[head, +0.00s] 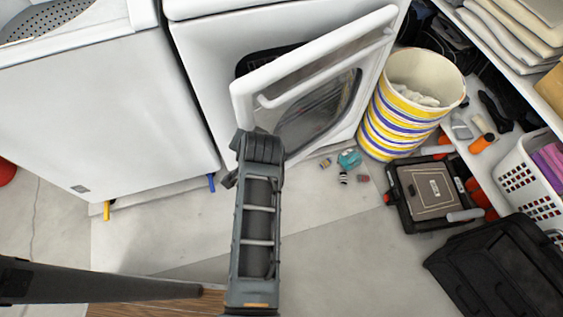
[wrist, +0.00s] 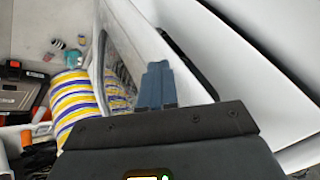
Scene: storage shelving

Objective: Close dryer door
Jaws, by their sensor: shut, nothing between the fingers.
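The white dryer door (head: 315,62) stands open, swung out from the front of the white dryer (head: 205,60). It has a see-through window, and a dark opening shows behind it. In the wrist view the door (wrist: 140,45) runs obliquely up and away, with the dryer's white body to its right. My gripper (wrist: 156,78) is shut and empty, its fingers close together in front of the door. In the head view my arm reaches up to the door's lower left corner, and the fingertips are hard to make out. I cannot tell whether they touch the door.
A striped basket (head: 400,115) stands right of the door. Small items (head: 348,160) lie on the floor below it. A black case (head: 430,190), a dark bag (head: 500,265) and a shelf with a white basket (head: 530,175) fill the right. Another white appliance (head: 100,110) stands left.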

